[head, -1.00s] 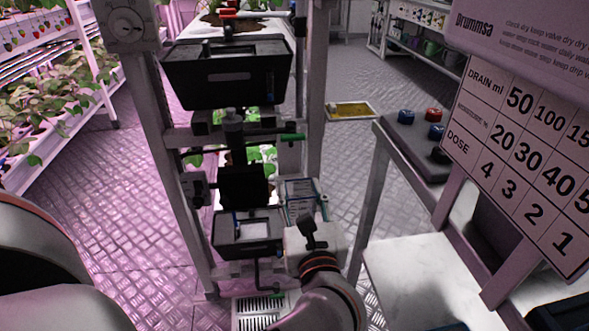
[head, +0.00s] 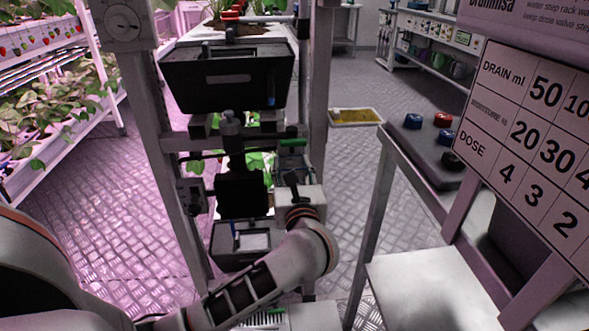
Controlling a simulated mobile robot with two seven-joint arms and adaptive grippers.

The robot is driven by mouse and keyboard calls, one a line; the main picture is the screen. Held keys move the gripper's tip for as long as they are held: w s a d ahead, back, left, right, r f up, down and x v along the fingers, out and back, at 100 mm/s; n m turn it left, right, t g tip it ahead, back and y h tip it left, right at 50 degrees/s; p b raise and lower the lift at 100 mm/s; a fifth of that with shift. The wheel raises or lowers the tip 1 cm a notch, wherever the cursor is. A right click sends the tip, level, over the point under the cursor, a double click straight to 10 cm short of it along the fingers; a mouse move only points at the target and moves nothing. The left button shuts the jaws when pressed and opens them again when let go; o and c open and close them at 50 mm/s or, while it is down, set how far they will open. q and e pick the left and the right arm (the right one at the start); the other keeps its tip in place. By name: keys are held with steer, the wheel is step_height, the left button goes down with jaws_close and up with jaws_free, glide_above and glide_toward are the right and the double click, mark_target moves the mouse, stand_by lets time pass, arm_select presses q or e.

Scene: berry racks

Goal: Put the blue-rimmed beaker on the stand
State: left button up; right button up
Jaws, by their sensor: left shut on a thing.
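My left arm comes in low from the left, bends at the right of the rack and reaches up toward its lower part. My left gripper (head: 291,184) is dark and small at the arm's far end, in front of the rack's right post. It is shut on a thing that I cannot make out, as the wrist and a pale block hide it. I cannot pick out the blue-rimmed beaker or the stand for certain. My right gripper is out of view.
The rack holds an upper black bin (head: 228,88), a dark box (head: 241,193) and a lower black tray (head: 222,258) with a blue strip. At right are a dark panel with coloured knobs (head: 425,150), a pale bench top (head: 430,285) and a dose chart (head: 535,140). A yellow-filled tray (head: 355,122) lies behind.

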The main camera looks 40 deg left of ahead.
arm_select(q)
steer(key=shift+f, duration=0.1)
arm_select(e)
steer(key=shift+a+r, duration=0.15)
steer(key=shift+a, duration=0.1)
arm_select(q)
steer(key=shift+f, duration=0.15)
steer(key=o, duration=1)
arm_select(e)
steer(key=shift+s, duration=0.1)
